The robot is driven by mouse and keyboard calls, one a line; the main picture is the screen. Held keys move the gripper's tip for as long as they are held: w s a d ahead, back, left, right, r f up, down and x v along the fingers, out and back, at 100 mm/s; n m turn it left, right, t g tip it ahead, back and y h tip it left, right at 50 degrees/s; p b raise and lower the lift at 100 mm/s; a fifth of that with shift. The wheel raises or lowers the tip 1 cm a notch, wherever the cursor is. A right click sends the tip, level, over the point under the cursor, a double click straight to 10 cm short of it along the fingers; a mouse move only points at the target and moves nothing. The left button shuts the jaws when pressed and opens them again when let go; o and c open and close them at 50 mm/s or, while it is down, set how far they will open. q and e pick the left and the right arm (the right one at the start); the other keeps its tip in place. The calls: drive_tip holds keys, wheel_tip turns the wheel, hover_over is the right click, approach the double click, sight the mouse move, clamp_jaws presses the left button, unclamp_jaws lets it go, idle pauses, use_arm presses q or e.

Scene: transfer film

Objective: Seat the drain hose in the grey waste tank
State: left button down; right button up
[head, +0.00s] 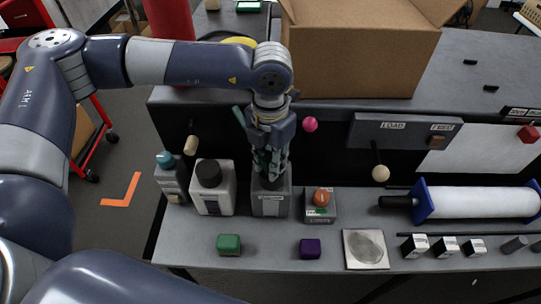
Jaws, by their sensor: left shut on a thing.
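The grey waste tank (271,205) stands on the bench ledge, a small grey box with a pale label on its front. My left gripper (269,168) points straight down over its top and is shut. A dark piece, seemingly the end of the drain hose (268,182), shows between and below the fingers, at the tank's top. The fingers hide most of the hose and the tank's opening, so I cannot tell how deep the hose sits. My right gripper is not in view.
A grey box with an orange knob (320,203) is close right. Green (229,244) and purple (310,248) blocks lie in front. A cardboard box (360,50) stands behind.

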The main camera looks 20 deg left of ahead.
use_arm(q)
drive_tip(key=shift+w+f, duration=0.2)
drive_tip(key=shift+w, duration=0.1)
drive_tip(key=c, duration=1.4)
unclamp_jaws()
drive_tip(key=shift+r, duration=0.1)
drive_tip(key=shift+o, duration=0.2)
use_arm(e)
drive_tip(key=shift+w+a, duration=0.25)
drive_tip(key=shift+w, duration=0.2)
use_arm(q)
drive_tip(key=shift+r, duration=0.1)
wheel_tip(320, 180, up, 12)
drive_tip(key=b, duration=0.3)
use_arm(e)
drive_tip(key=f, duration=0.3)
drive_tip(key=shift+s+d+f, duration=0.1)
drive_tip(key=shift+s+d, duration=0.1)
use_arm(q)
drive_tip(key=shift+d, duration=0.1)
